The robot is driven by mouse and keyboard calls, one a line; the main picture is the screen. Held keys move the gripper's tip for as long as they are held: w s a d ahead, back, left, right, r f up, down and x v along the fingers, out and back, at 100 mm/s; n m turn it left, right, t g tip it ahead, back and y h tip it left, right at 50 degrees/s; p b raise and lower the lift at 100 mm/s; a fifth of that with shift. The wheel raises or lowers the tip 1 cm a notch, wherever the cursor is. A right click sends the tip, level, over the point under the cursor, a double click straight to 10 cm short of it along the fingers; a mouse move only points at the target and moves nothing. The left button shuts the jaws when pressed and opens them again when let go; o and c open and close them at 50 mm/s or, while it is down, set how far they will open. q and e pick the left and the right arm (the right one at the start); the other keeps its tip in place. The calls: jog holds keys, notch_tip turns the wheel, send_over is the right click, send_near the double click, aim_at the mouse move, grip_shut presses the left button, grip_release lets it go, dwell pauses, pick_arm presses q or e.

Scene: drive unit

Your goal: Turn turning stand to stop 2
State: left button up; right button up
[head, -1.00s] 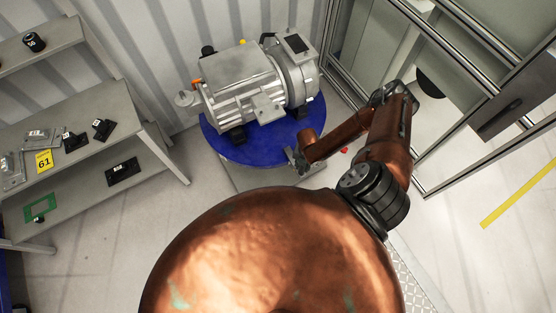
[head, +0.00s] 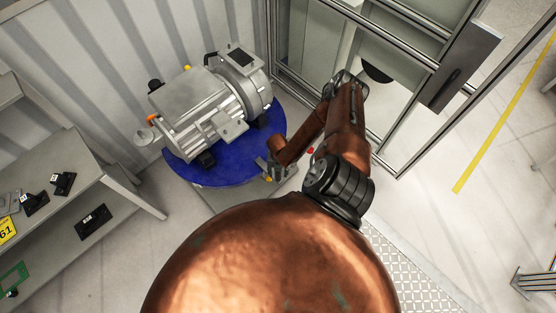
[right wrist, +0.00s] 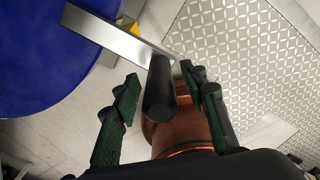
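The turning stand is a round blue plate (head: 215,172) on a low base, with a grey drive unit (head: 200,105) lying on it. In the right wrist view the blue plate (right wrist: 45,60) fills the upper left. A flat metal bar (right wrist: 105,33) reaches out from it and carries a black upright handle (right wrist: 159,95). My right gripper (head: 272,170) is at the plate's front right edge. In the right wrist view its fingers (right wrist: 160,78) are apart on either side of the handle, with a gap on the left; contact on the right is unclear. My left gripper is not in view.
A grey shelf (head: 120,175) with small black parts stands at the left. A metal-framed enclosure (head: 400,120) stands close on the right of my right arm. A small yellow part (right wrist: 135,27) sits beside the bar.

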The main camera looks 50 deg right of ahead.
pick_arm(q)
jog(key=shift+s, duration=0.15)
pick_arm(e)
jog(key=shift+d+r, duration=0.1)
notch_tip(320, 180, up, 12)
jog(key=shift+f, duration=0.1)
dwell(0.4)
dwell(0.4)
